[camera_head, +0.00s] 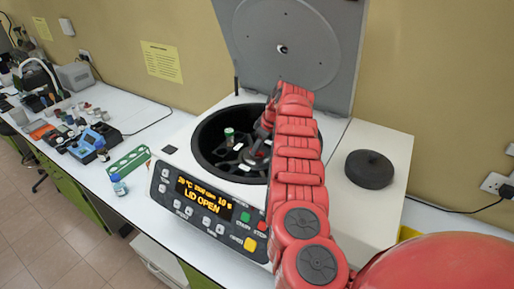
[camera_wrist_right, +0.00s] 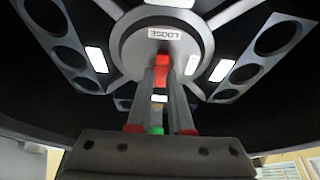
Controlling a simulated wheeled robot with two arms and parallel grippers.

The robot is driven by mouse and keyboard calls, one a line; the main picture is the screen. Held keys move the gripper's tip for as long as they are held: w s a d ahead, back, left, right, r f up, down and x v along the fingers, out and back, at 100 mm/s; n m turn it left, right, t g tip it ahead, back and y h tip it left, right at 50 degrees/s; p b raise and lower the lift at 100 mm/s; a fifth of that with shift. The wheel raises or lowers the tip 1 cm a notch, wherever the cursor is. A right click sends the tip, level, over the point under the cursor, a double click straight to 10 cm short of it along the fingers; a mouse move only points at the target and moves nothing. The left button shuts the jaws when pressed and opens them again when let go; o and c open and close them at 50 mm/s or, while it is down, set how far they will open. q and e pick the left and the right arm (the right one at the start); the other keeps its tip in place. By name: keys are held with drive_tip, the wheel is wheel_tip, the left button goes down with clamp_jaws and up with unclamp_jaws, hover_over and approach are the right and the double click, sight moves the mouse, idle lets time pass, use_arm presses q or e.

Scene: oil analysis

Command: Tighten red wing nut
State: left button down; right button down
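The red wing nut (camera_wrist_right: 162,64) sits at the hub of the centrifuge rotor in the right wrist view, beside a small label (camera_wrist_right: 172,33) that reads upside down, apparently "LOOSE". My right gripper (camera_wrist_right: 161,75) reaches to the hub, with its two fingers close together on either side of the nut; it looks shut on it. In the head view the right gripper (camera_head: 262,141) is down inside the open centrifuge bowl (camera_head: 203,138), and my red arm hides part of the rotor and the nut. My left gripper is not in view.
The centrifuge lid (camera_head: 285,45) stands open behind the bowl. A tube (camera_head: 229,133) sits in the rotor. The control panel (camera_head: 205,205) reads "LID OPEN". A black round disc (camera_head: 369,169) lies at right. A green rack (camera_head: 129,161) and a small bottle (camera_head: 118,184) are at left.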

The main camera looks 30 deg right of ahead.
idle(0.3)
